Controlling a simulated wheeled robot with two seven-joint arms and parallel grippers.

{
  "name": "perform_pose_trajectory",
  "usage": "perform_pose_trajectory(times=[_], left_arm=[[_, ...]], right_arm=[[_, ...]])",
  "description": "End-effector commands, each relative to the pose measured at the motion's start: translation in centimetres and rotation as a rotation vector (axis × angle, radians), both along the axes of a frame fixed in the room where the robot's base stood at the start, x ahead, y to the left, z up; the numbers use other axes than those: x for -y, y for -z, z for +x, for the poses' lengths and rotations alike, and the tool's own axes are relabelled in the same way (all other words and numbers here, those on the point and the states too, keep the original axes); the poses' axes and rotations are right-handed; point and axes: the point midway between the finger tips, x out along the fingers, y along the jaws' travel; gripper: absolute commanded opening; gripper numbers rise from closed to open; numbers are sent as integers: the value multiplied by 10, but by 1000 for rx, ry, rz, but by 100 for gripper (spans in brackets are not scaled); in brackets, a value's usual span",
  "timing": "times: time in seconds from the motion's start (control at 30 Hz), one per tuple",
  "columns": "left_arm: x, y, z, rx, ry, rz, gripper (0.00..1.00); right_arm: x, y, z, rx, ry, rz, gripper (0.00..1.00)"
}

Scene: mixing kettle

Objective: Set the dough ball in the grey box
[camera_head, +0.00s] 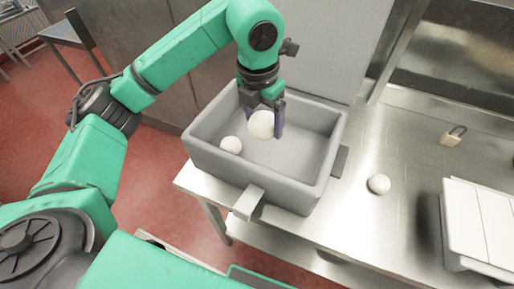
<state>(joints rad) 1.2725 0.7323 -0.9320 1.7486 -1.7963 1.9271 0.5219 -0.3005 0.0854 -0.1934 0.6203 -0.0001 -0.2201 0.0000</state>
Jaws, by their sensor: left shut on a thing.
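The grey box (322,166) stands on the near-left end of the steel table. My left gripper (264,122) points down over the box's inside and is shut on a white dough ball (261,125). I cannot tell exactly how high this ball is above the box floor. A second dough ball (231,145) lies inside the box at its left. A third dough ball (379,184) lies on the table to the right of the box. My right gripper is not in view.
The steel table (400,148) has free room around the ball on it. A white box-like thing (480,220) stands at the right edge. A small padlock-shaped object (453,135) lies farther back. A grey panel (310,45) rises behind the box.

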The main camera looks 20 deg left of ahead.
Motion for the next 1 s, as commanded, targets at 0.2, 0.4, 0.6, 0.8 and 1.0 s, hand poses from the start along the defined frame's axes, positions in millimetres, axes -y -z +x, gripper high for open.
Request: perform_pose_trajectory(times=[0.2,0.4,0.6,0.8,1.0], left_arm=[[-2,63,-1,-5,-3,1,22],[-2,98,-1,-4,-1,1,22],[-2,128,0,0,-1,1,22],[-2,129,0,1,-1,0,22],[-2,131,0,1,-2,0,100]], right_arm=[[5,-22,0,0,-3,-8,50],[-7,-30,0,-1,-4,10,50],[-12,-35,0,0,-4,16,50],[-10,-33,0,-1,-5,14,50],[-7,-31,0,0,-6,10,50]])
